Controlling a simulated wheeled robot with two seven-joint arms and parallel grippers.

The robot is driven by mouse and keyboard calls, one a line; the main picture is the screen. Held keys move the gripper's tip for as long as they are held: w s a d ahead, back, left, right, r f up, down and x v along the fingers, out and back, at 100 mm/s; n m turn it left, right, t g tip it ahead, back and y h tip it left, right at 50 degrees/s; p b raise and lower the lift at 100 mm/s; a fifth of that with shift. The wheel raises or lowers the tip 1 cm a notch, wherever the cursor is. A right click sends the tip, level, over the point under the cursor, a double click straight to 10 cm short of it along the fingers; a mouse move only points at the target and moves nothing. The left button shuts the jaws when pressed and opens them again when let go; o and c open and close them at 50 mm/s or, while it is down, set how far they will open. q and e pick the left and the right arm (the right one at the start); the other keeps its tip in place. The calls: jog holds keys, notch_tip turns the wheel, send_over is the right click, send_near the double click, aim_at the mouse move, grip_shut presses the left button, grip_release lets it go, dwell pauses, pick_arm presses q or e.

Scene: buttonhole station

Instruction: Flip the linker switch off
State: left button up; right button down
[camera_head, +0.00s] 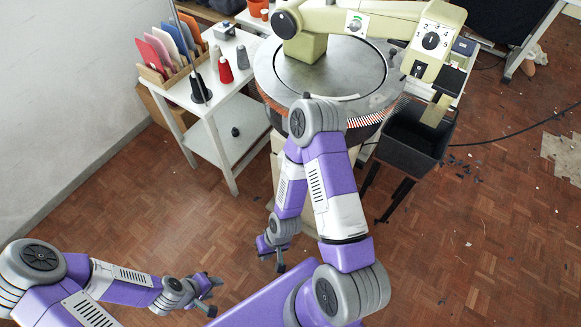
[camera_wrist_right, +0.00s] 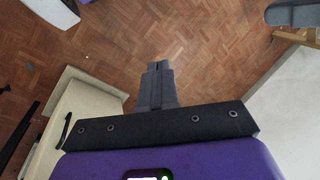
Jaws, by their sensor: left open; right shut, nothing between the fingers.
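The linker (camera_head: 330,75) is a pale green machine with a round grey plate at the top middle of the head view. Its overhead arm carries a small round control on a white label (camera_head: 354,25) and a numbered black dial (camera_head: 431,40). My right gripper (camera_head: 277,260) is shut and empty, hanging low in front of the machine, well away from both controls. Its closed fingers also show in the right wrist view (camera_wrist_right: 157,72), over bare floor. My left gripper (camera_head: 217,296) is open and empty at the lower left, over the floor.
A white side table (camera_head: 225,97) holds yarn cones (camera_head: 225,70) and a rack of coloured cards (camera_head: 170,52) left of the machine. A black bin (camera_head: 412,137) stands at its right. My right arm crosses in front of the machine.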

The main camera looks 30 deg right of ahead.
jog(key=shift+s, duration=0.15)
jog(key=shift+a, duration=0.15)
jog(key=s+f+n+g+h, duration=0.25)
jog(key=n+g, duration=0.25)
jog(key=n, duration=0.4)
jog(key=w+d+f+n+h, duration=0.1)
jog(key=w+d+n+h, duration=0.1)
jog(key=d+n+h, duration=0.4)
jog(key=w+d+r+n+t+h, duration=0.1)
jog(key=w+r+n+t+h, duration=0.3)
jog(key=w, duration=0.5)
jog(key=w+r+n+t+h+b, duration=0.1)
jog(key=w+r+n+t+h, duration=0.3)
jog(key=w, duration=0.5)
jog(key=shift+d+r+n+t, duration=0.2)
jog(key=shift+d+n+t, duration=0.2)
jog(key=shift+n+t, duration=0.55)
jog(key=shift+w+g, duration=0.1)
jog(key=shift+g, duration=0.15)
